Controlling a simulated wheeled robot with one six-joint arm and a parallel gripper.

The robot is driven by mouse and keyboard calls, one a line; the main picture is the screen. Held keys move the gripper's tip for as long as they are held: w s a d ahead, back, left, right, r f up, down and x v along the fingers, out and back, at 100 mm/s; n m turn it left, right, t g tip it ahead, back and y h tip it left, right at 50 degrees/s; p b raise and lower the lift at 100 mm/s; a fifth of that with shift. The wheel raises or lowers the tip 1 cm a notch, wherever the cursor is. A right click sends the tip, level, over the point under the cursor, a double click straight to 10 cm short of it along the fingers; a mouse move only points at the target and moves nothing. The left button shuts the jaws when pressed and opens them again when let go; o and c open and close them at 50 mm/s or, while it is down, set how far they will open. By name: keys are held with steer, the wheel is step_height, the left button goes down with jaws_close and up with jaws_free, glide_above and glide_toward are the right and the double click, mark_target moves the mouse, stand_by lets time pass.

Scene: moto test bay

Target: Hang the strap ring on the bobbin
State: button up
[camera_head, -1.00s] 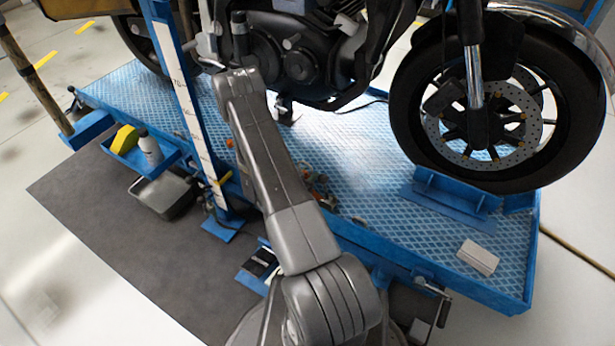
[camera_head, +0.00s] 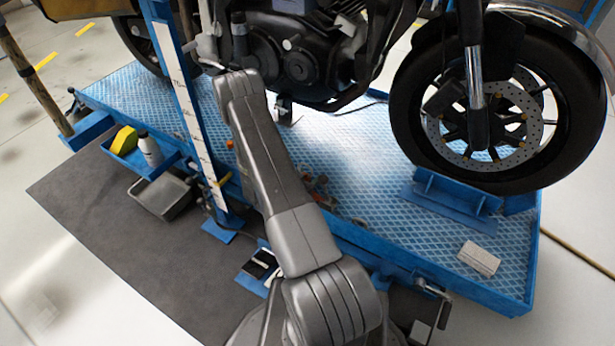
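I cannot make out the strap ring or the bobbin in the head view. My grey arm rises from the bottom centre to a joint left of the motorcycle's engine (camera_head: 300,68). The part of my arm beyond that joint cannot be told apart from the dark and grey parts behind it. My gripper is not visible, so what it holds does not show. The motorcycle stands on a blue diamond-plate platform (camera_head: 375,160), its front wheel (camera_head: 408,115) at the right.
A blue post with a white scale (camera_head: 178,85) stands left of my arm. A blue tray (camera_head: 125,155) holds a yellow item and a white bottle (camera_head: 150,150). A grey bin (camera_head: 162,205) sits below it. A pale block (camera_head: 479,257) lies on the platform's right part.

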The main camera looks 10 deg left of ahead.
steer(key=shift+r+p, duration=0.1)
steer(key=shift+p, duration=0.35)
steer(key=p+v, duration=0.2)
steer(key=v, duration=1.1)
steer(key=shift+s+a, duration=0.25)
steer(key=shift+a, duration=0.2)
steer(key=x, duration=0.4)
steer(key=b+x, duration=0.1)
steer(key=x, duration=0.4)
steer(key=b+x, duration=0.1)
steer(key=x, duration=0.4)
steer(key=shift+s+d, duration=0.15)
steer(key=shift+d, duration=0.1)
steer(key=shift+b, duration=0.45)
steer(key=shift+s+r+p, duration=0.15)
steer(key=shift+p, duration=0.3)
